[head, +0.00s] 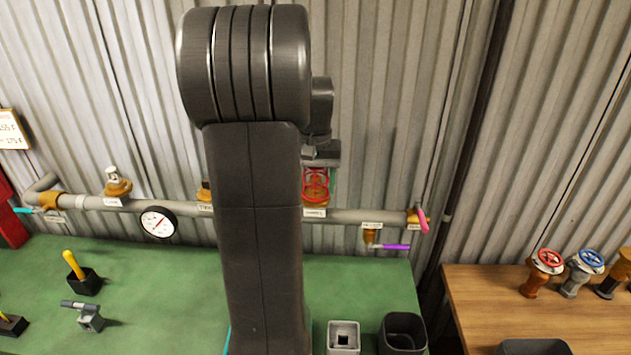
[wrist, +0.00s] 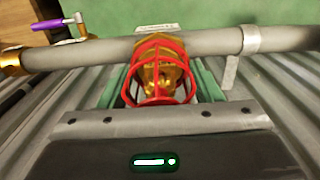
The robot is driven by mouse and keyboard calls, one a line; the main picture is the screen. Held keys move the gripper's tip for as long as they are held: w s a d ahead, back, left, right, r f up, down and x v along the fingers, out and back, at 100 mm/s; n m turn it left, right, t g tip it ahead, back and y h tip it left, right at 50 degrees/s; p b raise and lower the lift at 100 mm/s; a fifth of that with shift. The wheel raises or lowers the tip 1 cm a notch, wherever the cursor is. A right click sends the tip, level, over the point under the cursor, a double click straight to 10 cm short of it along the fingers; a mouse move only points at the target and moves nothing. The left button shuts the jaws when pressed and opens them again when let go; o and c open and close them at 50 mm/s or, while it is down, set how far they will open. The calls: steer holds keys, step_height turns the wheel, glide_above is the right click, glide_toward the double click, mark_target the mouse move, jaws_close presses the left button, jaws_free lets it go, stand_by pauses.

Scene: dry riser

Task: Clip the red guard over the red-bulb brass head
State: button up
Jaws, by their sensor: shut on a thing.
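The red guard (head: 315,182) is a wire cage at the pipe, partly behind my arm in the head view. In the wrist view the red guard (wrist: 160,92) surrounds the brass head (wrist: 158,72), whose brass body shows through the wires. Whether the guard is clipped on cannot be told.
The grey pipe (head: 275,214) runs along the corrugated wall with a gauge (head: 158,222), another brass head (head: 117,186) and a purple-handled valve (head: 390,246). Below is a green bench (head: 170,295) with a grey bin (head: 402,333) and small tools. A wooden table (head: 480,300) with valves stands right.

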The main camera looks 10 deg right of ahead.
steer(key=shift+f, duration=0.4)
steer(key=o, duration=1)
steer(key=shift+o, duration=0.2)
steer(key=shift+r, duration=0.1)
step_height(320, 180, up, 14)
steer(key=shift+f+b, duration=0.1)
steer(key=shift+b, duration=0.5)
step_height(320, 180, down, 14)
steer(key=shift+r+p, duration=0.1)
steer(key=shift+p, duration=0.4)
steer(key=shift+r, duration=0.4)
